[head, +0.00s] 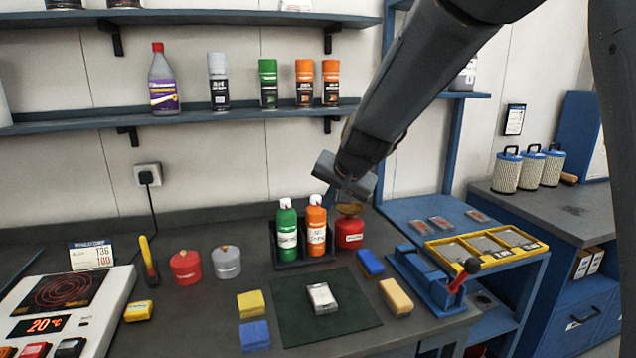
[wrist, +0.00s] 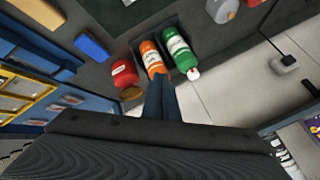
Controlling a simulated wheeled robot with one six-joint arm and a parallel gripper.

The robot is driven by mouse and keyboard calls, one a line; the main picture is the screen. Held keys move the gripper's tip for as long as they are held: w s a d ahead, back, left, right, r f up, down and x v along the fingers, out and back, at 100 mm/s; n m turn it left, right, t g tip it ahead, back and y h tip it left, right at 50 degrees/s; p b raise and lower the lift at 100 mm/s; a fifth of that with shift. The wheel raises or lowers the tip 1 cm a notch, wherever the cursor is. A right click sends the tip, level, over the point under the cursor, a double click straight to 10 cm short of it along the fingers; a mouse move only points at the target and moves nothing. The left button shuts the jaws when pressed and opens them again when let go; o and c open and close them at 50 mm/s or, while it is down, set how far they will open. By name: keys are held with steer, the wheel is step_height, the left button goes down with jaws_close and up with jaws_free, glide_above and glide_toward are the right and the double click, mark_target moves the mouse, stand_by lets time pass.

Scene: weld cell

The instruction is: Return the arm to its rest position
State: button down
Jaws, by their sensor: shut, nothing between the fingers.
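My arm reaches down from the upper right in the head view. My gripper (head: 340,192) is shut and empty, above the back of the workbench near the bottles. In the wrist view its closed fingers (wrist: 162,98) point toward the orange bottle (wrist: 152,58) and the green bottle (wrist: 178,48). In the head view the green bottle (head: 287,232) and the orange bottle (head: 316,228) stand upright in a dark holder. I cannot tell whether the fingertips touch the orange bottle's cap. A red can (head: 349,233) stands just right of them, partly behind the gripper.
A dark mat (head: 345,315) bears a white block (head: 321,298). Sponges (head: 396,297) and lidded pots (head: 186,267) lie around it. A hot plate (head: 60,300) stands at left, a blue vise-like tool (head: 425,280) at right. A shelf (head: 200,118) with cans runs behind the arm.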

steer(key=s+d+f+n+g+h+b, duration=0.1)
steer(key=s+d+f+g, duration=0.1)
steer(key=s+d+f, duration=0.3)
steer(key=s+d+f+n+g+h+b, duration=0.1)
steer(key=s+d+f, duration=0.5)
steer(key=s, duration=0.7)
steer(key=s+d+f+n+g+h+b, duration=0.1)
steer(key=s+d+f, duration=0.4)
steer(key=s, duration=0.5)
steer(key=shift+d+f+n+g, duration=0.3)
steer(key=shift+f+n+g, duration=0.2)
steer(key=shift+f+g, duration=0.45)
